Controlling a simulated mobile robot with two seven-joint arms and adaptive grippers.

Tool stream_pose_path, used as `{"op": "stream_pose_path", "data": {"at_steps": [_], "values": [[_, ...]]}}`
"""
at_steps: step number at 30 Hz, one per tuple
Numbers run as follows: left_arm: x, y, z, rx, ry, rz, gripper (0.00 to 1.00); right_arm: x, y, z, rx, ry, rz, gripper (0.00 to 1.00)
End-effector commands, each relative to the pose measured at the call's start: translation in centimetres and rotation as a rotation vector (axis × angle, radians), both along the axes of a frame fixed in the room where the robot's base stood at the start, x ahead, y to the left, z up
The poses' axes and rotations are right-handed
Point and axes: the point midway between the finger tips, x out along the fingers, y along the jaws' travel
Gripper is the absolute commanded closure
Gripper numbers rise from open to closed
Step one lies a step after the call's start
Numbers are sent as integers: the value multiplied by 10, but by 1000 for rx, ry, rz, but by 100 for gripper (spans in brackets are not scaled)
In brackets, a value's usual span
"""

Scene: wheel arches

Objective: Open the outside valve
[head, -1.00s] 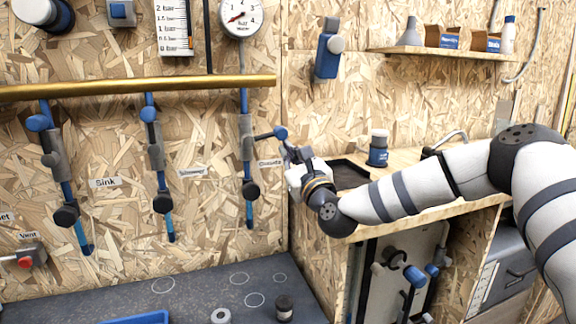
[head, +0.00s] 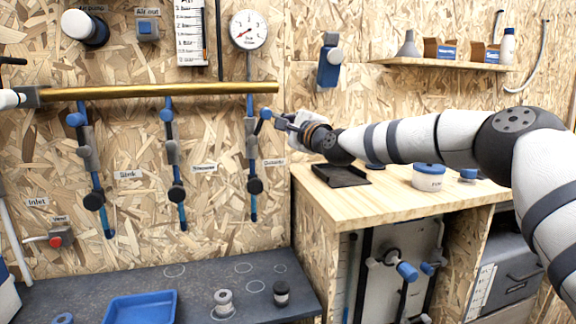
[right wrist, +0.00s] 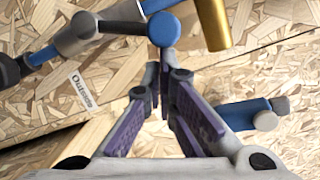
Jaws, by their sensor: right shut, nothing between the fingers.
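The outside valve (head: 251,130) is the rightmost of the vertical blue-and-grey pipes under the brass pipe, beside the "Outside" label (head: 273,162). Its side lever ends in a blue knob (head: 265,113) and tilts up to the right. My right gripper (head: 282,121) is just right of the knob, shut and empty. In the right wrist view, its purple-padded fingers (right wrist: 164,80) meet right by the blue knob (right wrist: 163,28); I cannot tell whether they touch it. My left gripper is not in view.
The brass pipe (head: 200,89) runs above the valves. A wooden counter (head: 380,205) with a black tray (head: 340,174) and a white tub (head: 428,178) lies below my right arm. A blue wall fitting (head: 328,66) is up right of the gripper.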

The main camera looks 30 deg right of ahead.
Motion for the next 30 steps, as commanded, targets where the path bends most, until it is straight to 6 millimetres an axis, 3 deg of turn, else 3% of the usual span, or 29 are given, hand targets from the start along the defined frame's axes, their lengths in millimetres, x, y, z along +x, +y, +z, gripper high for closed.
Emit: {"op": "stream_pose_path", "data": {"at_steps": [10,30], "values": [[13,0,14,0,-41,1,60,8,15,24,-244,51,0,100],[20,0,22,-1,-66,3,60,11,24,24,-383,91,0,100]]}}
